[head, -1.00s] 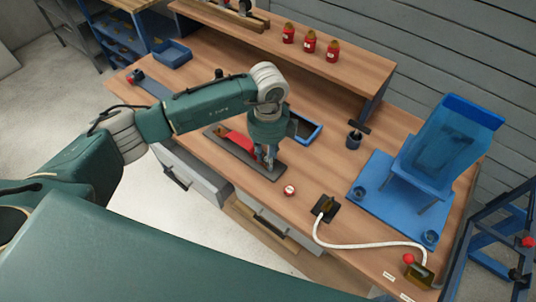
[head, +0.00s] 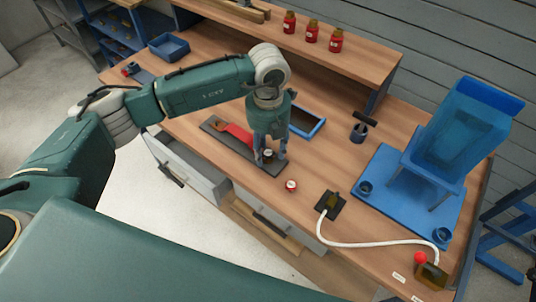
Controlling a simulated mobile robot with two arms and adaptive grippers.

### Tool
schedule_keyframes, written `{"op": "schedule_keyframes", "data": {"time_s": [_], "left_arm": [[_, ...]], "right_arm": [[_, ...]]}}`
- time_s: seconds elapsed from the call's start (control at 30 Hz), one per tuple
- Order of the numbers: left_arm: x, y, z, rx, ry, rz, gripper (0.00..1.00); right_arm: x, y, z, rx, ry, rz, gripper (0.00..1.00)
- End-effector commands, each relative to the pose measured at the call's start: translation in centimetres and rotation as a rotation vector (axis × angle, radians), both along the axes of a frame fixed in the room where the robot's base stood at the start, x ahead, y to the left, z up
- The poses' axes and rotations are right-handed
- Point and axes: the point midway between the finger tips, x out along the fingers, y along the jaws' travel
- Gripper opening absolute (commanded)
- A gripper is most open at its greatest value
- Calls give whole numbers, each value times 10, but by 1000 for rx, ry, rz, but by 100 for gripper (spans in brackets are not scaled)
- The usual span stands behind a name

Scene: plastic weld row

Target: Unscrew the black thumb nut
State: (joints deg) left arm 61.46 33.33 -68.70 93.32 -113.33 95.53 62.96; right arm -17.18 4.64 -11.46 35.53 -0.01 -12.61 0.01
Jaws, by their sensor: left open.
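My left gripper (head: 269,158) points straight down over the near right end of a dark base plate (head: 272,180) on the bench. Its fingers are apart. A small black knob, which looks like the thumb nut (head: 268,155), shows between the fingertips; I cannot tell whether they touch it. A red piece (head: 237,133) lies on the plate just left of the gripper, its right end partly hidden by the fingers. My right gripper is not in view.
A small red and white round item (head: 291,186) lies right of the plate. A blue tray (head: 306,122) is behind the gripper. A blue stand (head: 425,165), a black block (head: 331,202) with a white cable, and red bottles (head: 312,33) on the shelf are to the right and back.

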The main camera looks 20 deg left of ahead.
Motion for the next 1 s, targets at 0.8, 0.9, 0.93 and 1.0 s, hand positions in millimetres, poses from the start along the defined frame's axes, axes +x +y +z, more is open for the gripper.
{"op": "schedule_keyframes", "data": {"time_s": [0.8,0.9,0.93,1.0], "left_arm": [[0,0,0,1,0,-798,44],[0,-1,-3,1,0,-797,44],[1,-1,-3,1,-1,-797,44],[1,-2,-2,1,-1,-796,44]], "right_arm": [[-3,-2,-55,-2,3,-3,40],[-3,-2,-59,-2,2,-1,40],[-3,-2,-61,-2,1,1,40],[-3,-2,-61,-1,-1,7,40]]}}
